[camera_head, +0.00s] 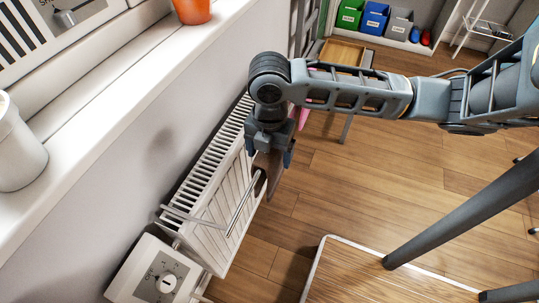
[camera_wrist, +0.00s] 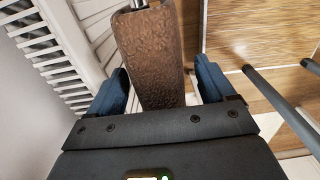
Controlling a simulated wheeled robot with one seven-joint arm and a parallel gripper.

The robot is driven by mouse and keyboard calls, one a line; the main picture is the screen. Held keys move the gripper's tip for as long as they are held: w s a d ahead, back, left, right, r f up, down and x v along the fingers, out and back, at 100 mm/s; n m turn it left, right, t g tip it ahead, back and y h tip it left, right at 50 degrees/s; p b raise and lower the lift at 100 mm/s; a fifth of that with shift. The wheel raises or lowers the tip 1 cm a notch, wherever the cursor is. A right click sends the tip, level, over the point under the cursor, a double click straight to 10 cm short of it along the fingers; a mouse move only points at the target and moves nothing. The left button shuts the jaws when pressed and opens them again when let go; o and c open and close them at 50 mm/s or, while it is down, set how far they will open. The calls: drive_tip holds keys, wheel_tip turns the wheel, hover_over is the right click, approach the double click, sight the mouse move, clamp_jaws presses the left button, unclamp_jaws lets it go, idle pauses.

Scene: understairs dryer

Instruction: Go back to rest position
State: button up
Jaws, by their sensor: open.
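My gripper (camera_head: 269,152) points down beside the white radiator, at the end of my arm. In the wrist view its two blue fingers (camera_wrist: 163,88) stand wide apart. In the head view the brown piece (camera_head: 273,172) shows just below the fingers, by the end of a thin metal bar (camera_head: 241,205). My gripper hides its upper part. I cannot tell whether it hangs from the bar.
The radiator (camera_head: 215,185) runs along the left wall under a white sill (camera_head: 95,125). A control box with a dial (camera_head: 158,280) is at its near end. A wood-topped table (camera_head: 375,280) is at lower right. Coloured bins (camera_head: 374,20) stand at the back. Wooden floor is open between.

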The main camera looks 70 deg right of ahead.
wheel_tip(320, 180, up, 6)
drive_tip(key=shift+f, duration=0.1)
